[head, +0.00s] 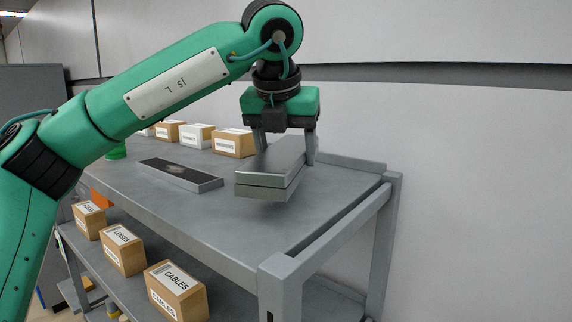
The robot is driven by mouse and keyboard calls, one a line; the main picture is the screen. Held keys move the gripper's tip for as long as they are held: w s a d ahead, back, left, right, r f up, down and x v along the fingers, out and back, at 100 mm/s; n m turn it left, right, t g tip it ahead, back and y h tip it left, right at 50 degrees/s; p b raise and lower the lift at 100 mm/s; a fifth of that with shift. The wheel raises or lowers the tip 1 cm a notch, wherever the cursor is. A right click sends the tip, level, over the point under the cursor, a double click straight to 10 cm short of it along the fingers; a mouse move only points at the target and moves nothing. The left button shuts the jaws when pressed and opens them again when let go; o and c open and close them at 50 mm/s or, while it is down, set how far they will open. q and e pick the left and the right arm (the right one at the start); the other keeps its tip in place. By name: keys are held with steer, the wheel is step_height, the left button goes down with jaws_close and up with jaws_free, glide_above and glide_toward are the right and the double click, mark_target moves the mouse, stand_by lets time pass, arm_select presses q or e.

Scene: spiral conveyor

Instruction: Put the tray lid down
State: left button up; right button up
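My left gripper (284,142) is above the grey table, its two fingers on either side of a grey lid-like slab (272,168). The slab shows two layers with a seam along its near side, and its near end faces me. The fingers appear to grip its sides; the far part is partly hidden by the gripper. I cannot tell whether its underside touches the tabletop. A long, low grey tray (207,184) with a dark top face lies to the left of the slab, apart from it. My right gripper is not in view.
The grey table (240,225) has raised rails at its right side and bare top in front of the slab. Several labelled cardboard boxes (233,142) and a white box (197,136) stand at the back. More boxes, one marked CABLES (177,291), stand on the lower shelf.

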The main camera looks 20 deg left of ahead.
arm_select(q)
step_height(320, 180, down, 4)
steer(key=shift+w+r+p, duration=0.1)
steer(key=shift+p, duration=0.7)
steer(key=shift+f, duration=0.2)
steer(key=shift+f+b, duration=0.2)
steer(key=shift+b, duration=0.15)
steer(key=o, duration=1.1)
steer(key=shift+r, duration=0.1)
steer(key=shift+r+p, duration=0.25)
steer(key=shift+p, duration=0.15)
steer(key=b+v, duration=0.4)
steer(key=v, duration=0.6)
steer(key=shift+s+d+r, duration=0.1)
steer(key=shift+s+r, duration=0.1)
steer(key=shift+s, duration=0.05)
steer(key=shift+s+r+b, duration=0.2)
steer(key=shift+r+b, duration=0.1)
steer(key=shift+r, duration=0.35)
